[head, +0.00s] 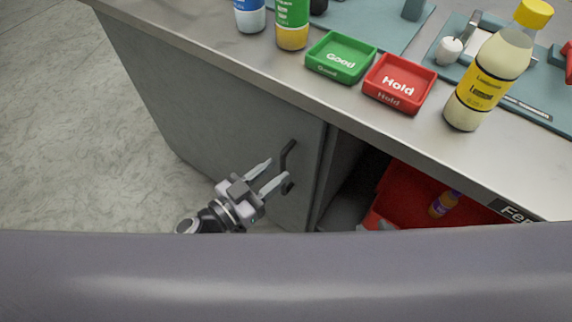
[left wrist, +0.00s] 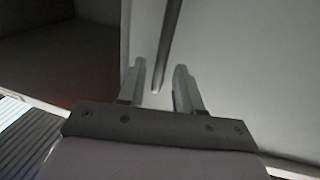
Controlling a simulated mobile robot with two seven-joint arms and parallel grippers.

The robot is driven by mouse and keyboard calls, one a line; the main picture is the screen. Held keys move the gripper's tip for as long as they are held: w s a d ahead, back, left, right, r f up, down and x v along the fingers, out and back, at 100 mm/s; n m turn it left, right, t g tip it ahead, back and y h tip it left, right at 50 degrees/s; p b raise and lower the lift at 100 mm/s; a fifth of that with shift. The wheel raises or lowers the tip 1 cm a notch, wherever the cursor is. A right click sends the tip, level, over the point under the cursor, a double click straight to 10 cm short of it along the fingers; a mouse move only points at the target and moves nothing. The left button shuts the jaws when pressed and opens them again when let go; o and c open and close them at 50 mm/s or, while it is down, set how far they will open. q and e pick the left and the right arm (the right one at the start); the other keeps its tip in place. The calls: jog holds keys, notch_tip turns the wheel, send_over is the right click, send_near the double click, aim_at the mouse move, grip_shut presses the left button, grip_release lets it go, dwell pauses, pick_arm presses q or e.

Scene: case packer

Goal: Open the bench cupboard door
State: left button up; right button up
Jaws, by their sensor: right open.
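The grey cupboard door (head: 225,130) is in the bench front, left of an open compartment. Its dark bar handle (head: 288,150) is near the door's right edge. I cannot tell whether the door stands slightly ajar. My left gripper (head: 277,170) is at the handle, with its fingers apart. In the left wrist view the handle (left wrist: 170,40) runs down between the two open fingers (left wrist: 160,66), with gaps showing beside it. The door face (left wrist: 235,70) fills the right of that view. My right gripper is not in view.
The open compartment right of the door holds a red bin (head: 402,185) and a purple-orange bottle (head: 444,203). On the bench top (head: 300,80) are a green Good tray (head: 341,57), a red Hold tray (head: 399,83) and a yellow-capped bottle (head: 490,75). Floor (head: 70,130) left is clear.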

aim_at(281, 167)
pick_arm(q)
jog(key=shift+x, duration=1.85)
jog(key=shift+c, duration=0.4)
grip_shut()
jog(key=shift+s+a, duration=0.1)
jog(key=shift+a, duration=0.05)
